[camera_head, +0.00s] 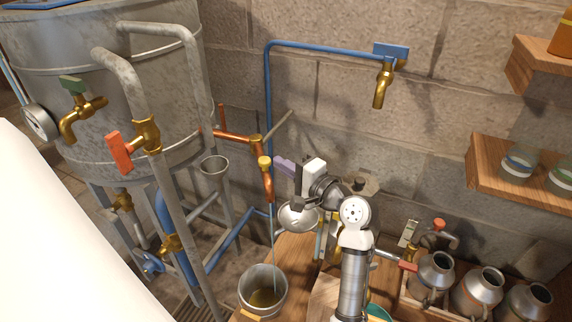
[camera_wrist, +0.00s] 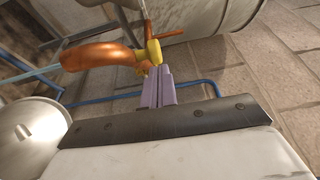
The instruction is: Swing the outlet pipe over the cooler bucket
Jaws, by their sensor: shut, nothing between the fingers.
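The copper outlet pipe (camera_head: 267,183) bends downward below a yellow knob (camera_head: 265,163). A thin stream runs from its end down to the metal bucket (camera_head: 246,300), which holds some yellowish liquid. My gripper (camera_head: 280,162) is shut and empty, its purple fingers just right of the yellow knob. In the wrist view the fingertips (camera_wrist: 160,70) are at the yellow knob (camera_wrist: 153,51), touching or nearly so. The copper pipe (camera_wrist: 98,55) curves left there, with a pale stream leaving its end.
A large metal tank (camera_head: 150,50) with pipes and brass taps stands at left. A metal bowl (camera_head: 298,218) sits under my wrist. A blue pipe (camera_head: 320,46) leads to a wall tap (camera_head: 381,85). Metal jugs (camera_head: 433,272) and shelves (camera_head: 490,170) are at right.

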